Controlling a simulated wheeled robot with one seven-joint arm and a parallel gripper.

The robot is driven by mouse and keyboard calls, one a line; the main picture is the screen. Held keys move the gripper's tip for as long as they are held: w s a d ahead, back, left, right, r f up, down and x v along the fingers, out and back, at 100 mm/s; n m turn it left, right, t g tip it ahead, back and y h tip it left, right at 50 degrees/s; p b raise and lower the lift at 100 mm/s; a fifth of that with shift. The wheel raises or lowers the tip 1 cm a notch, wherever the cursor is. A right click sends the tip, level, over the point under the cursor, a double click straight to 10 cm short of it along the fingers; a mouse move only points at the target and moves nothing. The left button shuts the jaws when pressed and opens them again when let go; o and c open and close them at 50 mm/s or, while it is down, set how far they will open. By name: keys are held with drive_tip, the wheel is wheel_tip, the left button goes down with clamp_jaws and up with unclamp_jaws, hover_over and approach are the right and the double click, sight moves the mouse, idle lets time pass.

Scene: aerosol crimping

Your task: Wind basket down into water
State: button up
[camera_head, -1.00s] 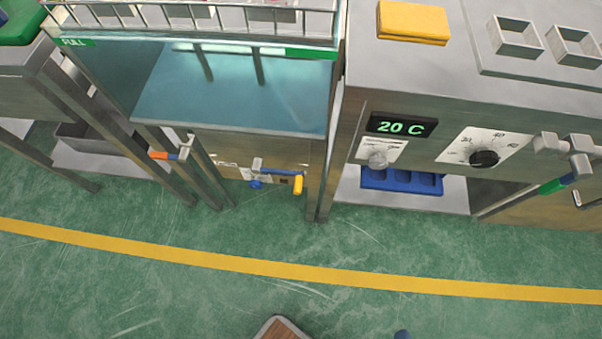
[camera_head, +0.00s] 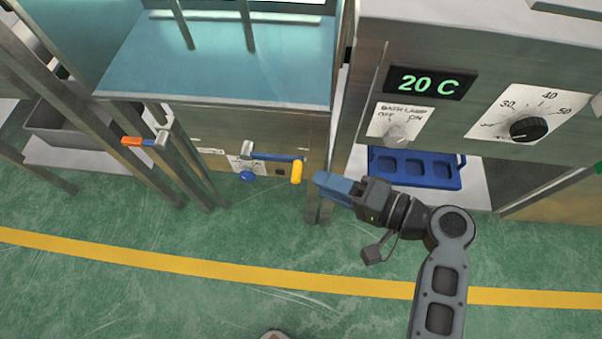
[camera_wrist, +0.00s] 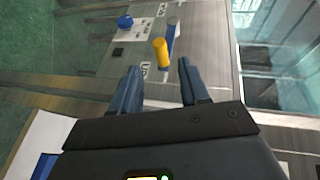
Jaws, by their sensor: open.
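The crank on the tank front has a blue arm (camera_head: 272,156) and a yellow handle (camera_head: 297,172) at its right end. In the wrist view the yellow handle (camera_wrist: 161,54) lies just ahead of my fingers, roughly between their lines. My gripper (camera_head: 322,181) is just right of the handle in the head view; its blue fingers stand apart in the wrist view (camera_wrist: 157,75). It is open and empty. The water tank (camera_head: 215,95) is above the crank, with two dark bars reaching down into it. The basket itself is not clearly seen in the head view.
A steel cabinet to the right has a 20 C display (camera_head: 430,83), a bath lamp switch (camera_head: 396,134) and a black dial (camera_head: 528,129). A blue tray (camera_head: 415,168) sits below it. An orange-handled lever (camera_head: 140,141) is at left.

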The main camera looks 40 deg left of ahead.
sight(296, 171)
drive_tip(key=b+x, duration=0.1)
drive_tip(key=x, duration=0.6)
drive_tip(key=shift+a, duration=0.4)
clamp_jaws()
